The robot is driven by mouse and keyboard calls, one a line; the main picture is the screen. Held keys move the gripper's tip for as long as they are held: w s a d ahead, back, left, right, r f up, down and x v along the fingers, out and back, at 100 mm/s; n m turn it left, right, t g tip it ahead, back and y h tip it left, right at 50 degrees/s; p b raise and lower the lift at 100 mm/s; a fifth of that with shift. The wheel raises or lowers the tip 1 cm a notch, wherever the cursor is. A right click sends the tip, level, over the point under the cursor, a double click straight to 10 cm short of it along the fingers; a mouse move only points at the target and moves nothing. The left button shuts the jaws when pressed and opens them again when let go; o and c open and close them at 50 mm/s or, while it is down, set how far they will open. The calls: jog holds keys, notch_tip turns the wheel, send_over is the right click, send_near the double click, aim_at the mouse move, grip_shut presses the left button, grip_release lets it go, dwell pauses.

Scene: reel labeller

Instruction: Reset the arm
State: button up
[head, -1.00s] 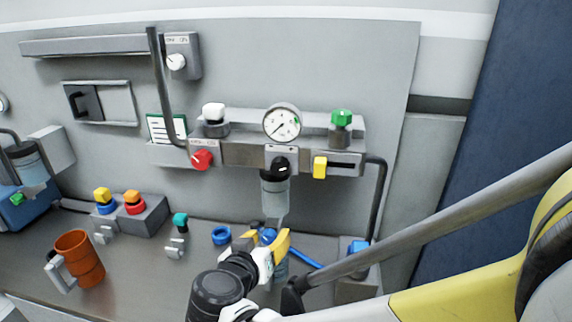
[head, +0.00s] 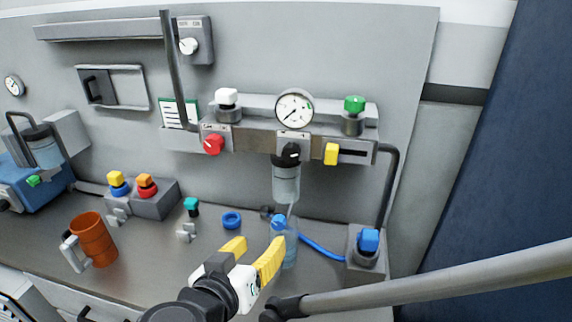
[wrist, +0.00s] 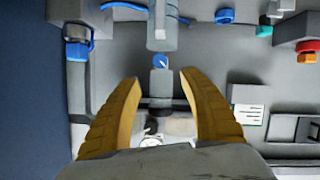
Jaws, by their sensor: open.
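My gripper (head: 254,252) has yellow fingers and is open and empty. In the head view it is low in the picture, just in front and to the left of a clear bottle (head: 288,248) with a blue cap (head: 279,222). The bottle stands on the bench under a hanging clear cylinder (head: 286,182) with a black top. In the wrist view both fingers are spread wide (wrist: 160,84), with a blue round part (wrist: 160,62) and the panel's gauge area showing between and beyond them.
The wall panel carries a gauge (head: 294,110), a red knob (head: 213,144), a yellow lever (head: 331,154) and a green knob (head: 354,104). An orange mug (head: 93,240) stands at left on the bench. A blue hose (head: 322,248) runs right to a blue-topped block (head: 368,242).

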jog(key=w+d+f+g, duration=0.1)
jog(key=d+f+g, duration=0.1)
jog(key=d, duration=0.5)
jog(key=w+d+f+g, duration=0.1)
jog(key=d+f+g, duration=0.15)
jog(key=d, duration=0.55)
jog(key=s+d+g+y, duration=0.1)
jog(key=s+d+y, duration=0.2)
jog(key=d, duration=0.9)
jog(key=s, duration=0.3)
jog(key=shift+s+d, duration=0.15)
